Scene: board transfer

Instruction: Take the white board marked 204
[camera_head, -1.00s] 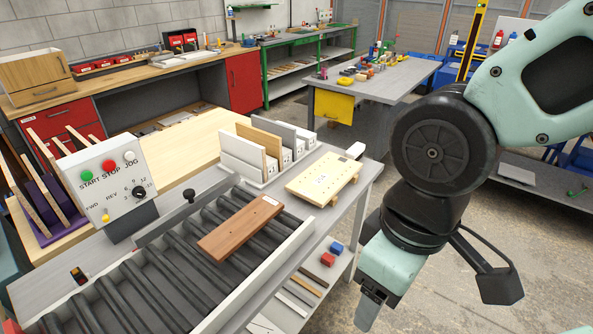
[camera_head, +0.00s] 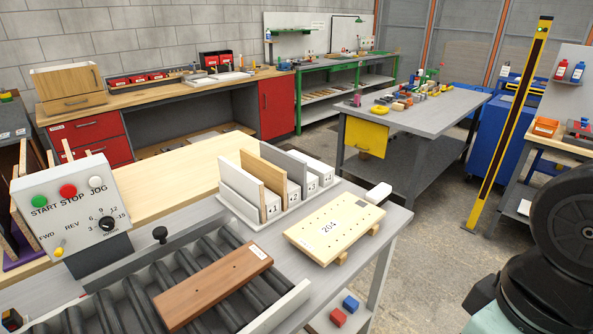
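The board marked 204 (camera_head: 322,243) is a pale cream, wood-toned plank with small holes. It lies flat on small wooden supports at the right end of the grey bench, beside the rack, with its number facing up. Nothing covers it. My gripper is out of the picture; only part of my arm shows at the lower right, away from the board.
A brown board (camera_head: 207,287) lies on the roller conveyor (camera_head: 112,309), left of board 204. A rack (camera_head: 238,208) of upright boards stands behind. A control box (camera_head: 75,212) is at left. A white-ended object (camera_head: 379,192) sits near the board's far corner. Open floor lies right.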

